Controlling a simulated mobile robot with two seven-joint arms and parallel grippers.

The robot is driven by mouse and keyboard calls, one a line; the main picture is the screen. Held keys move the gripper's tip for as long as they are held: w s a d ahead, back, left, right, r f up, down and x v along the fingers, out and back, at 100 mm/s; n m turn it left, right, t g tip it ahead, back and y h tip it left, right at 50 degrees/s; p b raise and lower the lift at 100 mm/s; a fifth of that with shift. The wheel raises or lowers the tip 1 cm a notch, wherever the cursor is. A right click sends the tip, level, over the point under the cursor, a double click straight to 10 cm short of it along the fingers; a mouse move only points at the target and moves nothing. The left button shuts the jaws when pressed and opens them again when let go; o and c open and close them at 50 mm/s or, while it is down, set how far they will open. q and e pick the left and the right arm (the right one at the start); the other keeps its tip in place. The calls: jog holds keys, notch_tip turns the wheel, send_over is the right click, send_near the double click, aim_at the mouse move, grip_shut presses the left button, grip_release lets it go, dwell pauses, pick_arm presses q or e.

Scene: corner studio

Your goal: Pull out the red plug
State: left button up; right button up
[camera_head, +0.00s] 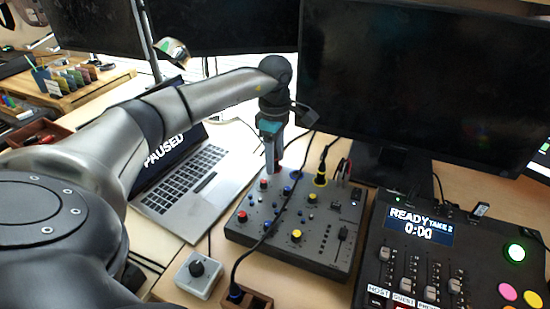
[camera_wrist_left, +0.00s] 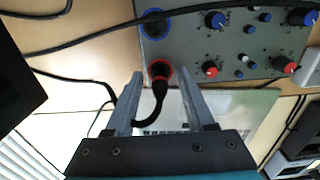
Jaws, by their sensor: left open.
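The red plug (camera_wrist_left: 158,72) is black with a red ring around it and sits in the grey mixer (camera_wrist_left: 215,50). A black cable runs from it back between my fingers. My left gripper (camera_wrist_left: 162,88) is open, with one finger on each side of the plug and cable; I cannot tell if either touches. In the head view, my left gripper (camera_head: 272,155) points down at the back left of the mixer (camera_head: 325,245) and largely hides the plug there. My right gripper is not in view.
The wrist view shows a blue-ringed socket (camera_wrist_left: 155,25) beside the red plug. A laptop (camera_head: 190,180) lies left, a monitor (camera_head: 420,90) stands behind, and a control panel (camera_head: 450,250) is right. Loose cables cross the mixer.

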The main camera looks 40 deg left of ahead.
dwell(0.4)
pick_arm(q)
grip_shut()
dwell(0.4)
jog(key=shift+r, duration=0.1)
dwell(1.0)
jog(key=shift+r+p, duration=2.95)
jog(key=shift+p, duration=0.05)
